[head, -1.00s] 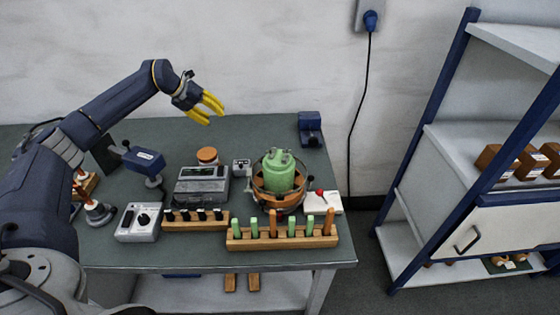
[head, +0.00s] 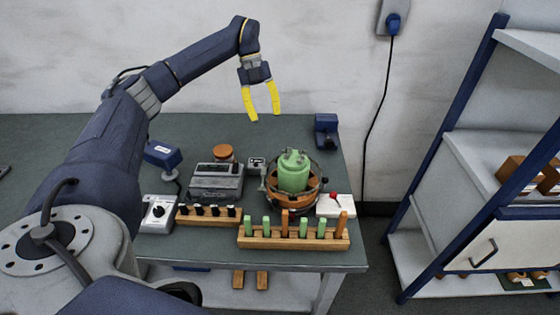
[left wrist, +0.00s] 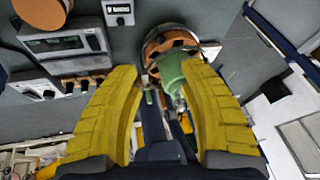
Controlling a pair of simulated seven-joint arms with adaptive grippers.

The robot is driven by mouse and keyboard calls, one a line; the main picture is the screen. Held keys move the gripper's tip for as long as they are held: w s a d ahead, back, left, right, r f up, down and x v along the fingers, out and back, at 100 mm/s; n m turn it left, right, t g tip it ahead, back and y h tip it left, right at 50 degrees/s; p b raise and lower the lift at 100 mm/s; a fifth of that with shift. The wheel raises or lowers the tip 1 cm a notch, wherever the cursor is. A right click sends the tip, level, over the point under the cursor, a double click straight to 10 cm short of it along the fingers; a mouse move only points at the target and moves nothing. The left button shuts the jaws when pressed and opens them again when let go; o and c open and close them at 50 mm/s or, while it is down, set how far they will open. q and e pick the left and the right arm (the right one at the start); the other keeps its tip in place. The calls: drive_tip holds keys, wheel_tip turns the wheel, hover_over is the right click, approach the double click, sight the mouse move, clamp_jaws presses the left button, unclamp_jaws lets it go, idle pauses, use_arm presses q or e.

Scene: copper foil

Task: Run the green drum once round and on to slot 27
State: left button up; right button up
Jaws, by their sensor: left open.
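The green drum (head: 293,172) stands upright in a round copper-coloured holder with a dark ring (head: 292,200) on the bench. In the left wrist view the drum (left wrist: 170,72) shows between and beyond my fingers, partly hidden by the right-hand one. My left gripper (head: 263,116) is open and empty, fingers pointing down, above and behind the drum and apart from it. Its yellow fingers (left wrist: 165,115) stand wide apart in the wrist view. Slot numbers on the drum are too small to read. My right gripper is not in view.
A wooden rack (head: 265,242) with green and orange pegs stands in front of the drum. Beside it are a display box (head: 217,182), a smaller rack (head: 190,217), a dial box (head: 157,213) and a white box with a red knob (head: 336,205). A shelf unit stands right.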

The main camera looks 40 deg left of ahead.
sight(277, 159)
use_arm(q)
drive_tip(key=x, duration=1.6)
drive_tip(key=shift+d+f, duration=0.1)
drive_tip(key=shift+c, duration=0.2)
clamp_jaws()
